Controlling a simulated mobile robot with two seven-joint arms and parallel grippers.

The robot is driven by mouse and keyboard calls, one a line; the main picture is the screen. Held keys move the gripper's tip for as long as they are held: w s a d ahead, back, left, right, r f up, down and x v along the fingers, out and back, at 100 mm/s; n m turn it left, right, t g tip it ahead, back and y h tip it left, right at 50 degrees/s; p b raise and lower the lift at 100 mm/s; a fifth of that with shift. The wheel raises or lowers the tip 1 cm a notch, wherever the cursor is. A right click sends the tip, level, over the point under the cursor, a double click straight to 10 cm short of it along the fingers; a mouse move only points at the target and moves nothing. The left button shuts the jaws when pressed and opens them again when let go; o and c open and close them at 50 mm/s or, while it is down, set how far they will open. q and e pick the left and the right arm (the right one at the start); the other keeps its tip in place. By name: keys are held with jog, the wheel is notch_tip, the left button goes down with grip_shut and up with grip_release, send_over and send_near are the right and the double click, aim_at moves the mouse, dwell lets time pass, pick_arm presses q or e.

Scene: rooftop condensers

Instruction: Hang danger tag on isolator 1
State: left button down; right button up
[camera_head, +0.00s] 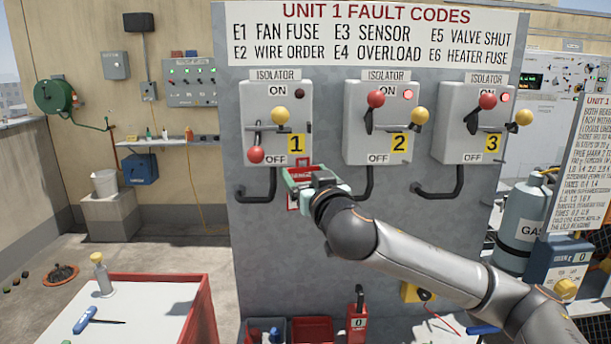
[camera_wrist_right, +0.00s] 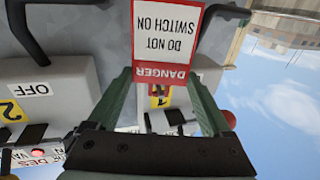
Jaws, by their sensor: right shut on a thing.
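Isolator 1 (camera_head: 250,105) is a grey box with a yellow 1 label. Its red-knobbed handle (camera_head: 256,155) is down at OFF and its lamp is dark. A yellow-knobbed lever (camera_head: 280,116) sits beside it. My right gripper (camera_head: 308,177) is just below the box's lower right corner, shut on the red-and-white danger tag (camera_head: 292,201), which it partly hides. In the right wrist view the tag (camera_wrist_right: 167,38) appears upside down, reading DANGER, DO NOT SWITCH ON, with its red band between the fingers (camera_wrist_right: 160,80). The tag partly covers isolator 1 there. My left gripper is out of view.
Isolator 2 (camera_head: 360,138) and isolator 3 (camera_head: 450,135) are to the right, handles up and lamps lit red. Bent black conduits (camera_head: 258,198) run below the boxes. A red-sided bench (camera_head: 150,300) with a screwdriver (camera_head: 85,320) is at front left. A gas cylinder (camera_head: 522,225) stands right.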

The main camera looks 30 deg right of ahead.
jog(key=o, duration=1.1)
jog(key=shift+s+a+f, duration=0.15)
jog(key=shift+s, duration=0.3)
jog(key=b+v, duration=0.8)
jog(key=v, duration=0.3)
jog(key=shift+s, duration=0.3)
